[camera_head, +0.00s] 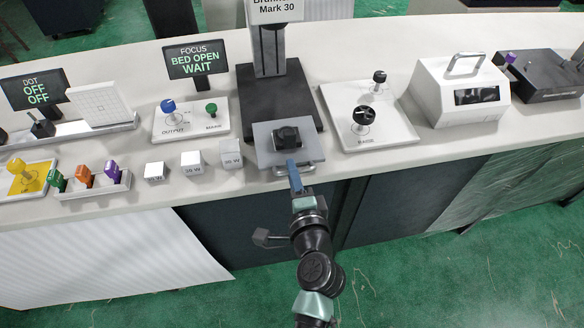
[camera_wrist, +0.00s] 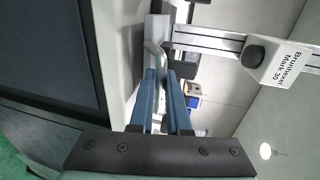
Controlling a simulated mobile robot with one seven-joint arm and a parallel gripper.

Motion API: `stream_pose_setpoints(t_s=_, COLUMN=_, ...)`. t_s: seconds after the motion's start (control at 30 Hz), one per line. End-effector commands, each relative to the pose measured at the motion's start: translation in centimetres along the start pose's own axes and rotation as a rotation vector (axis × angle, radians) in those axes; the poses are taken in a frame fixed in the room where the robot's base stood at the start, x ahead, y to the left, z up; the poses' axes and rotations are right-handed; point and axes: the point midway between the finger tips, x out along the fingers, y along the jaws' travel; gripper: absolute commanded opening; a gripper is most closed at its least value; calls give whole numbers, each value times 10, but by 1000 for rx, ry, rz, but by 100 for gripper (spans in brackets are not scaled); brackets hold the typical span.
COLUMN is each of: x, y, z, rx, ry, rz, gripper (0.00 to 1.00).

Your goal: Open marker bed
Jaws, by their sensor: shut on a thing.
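The marker bed (camera_head: 262,150) is a grey plate in front of the black base of the Mark 30 machine, pulled out toward the bench's front edge, with a dark block (camera_head: 286,137) on it. Its metal bar handle (camera_head: 308,167) faces me. My gripper (camera_head: 294,168) is at this handle. In the wrist view my blue fingers (camera_wrist: 163,85) are shut on the curved handle (camera_wrist: 155,55). The display (camera_head: 196,59) reads "FOCUS BED OPEN WAIT". The fingers hide part of the handle.
White cubes (camera_head: 192,164) stand left of the bed, close to the bench's front edge. A panel with black knobs (camera_head: 368,118) lies to the right, and an output panel (camera_head: 190,121) to the left. The machine's column (camera_head: 268,50) rises behind the bed.

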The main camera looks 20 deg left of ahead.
Motion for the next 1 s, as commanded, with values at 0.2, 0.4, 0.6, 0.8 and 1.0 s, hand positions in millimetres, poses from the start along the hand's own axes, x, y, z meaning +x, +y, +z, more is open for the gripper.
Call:
stream_pose_setpoints(t_s=0.2, x=-1, y=4, z=-2, rx=1, ry=5, rz=7, gripper=20)
stream_pose_setpoints(t_s=0.4, x=0, y=3, z=-2, rx=1, ry=4, rz=6, gripper=27)
stream_pose_setpoints(t_s=0.6, x=-3, y=3, z=-1, rx=1, ry=3, rz=6, gripper=27)
stream_pose_setpoints(t_s=0.8, x=-30, y=3, z=-1, rx=1, ry=5, rz=6, gripper=27)
stream_pose_setpoints(t_s=1.0, x=-73, y=4, z=-2, rx=2, ry=6, rz=8, gripper=27)
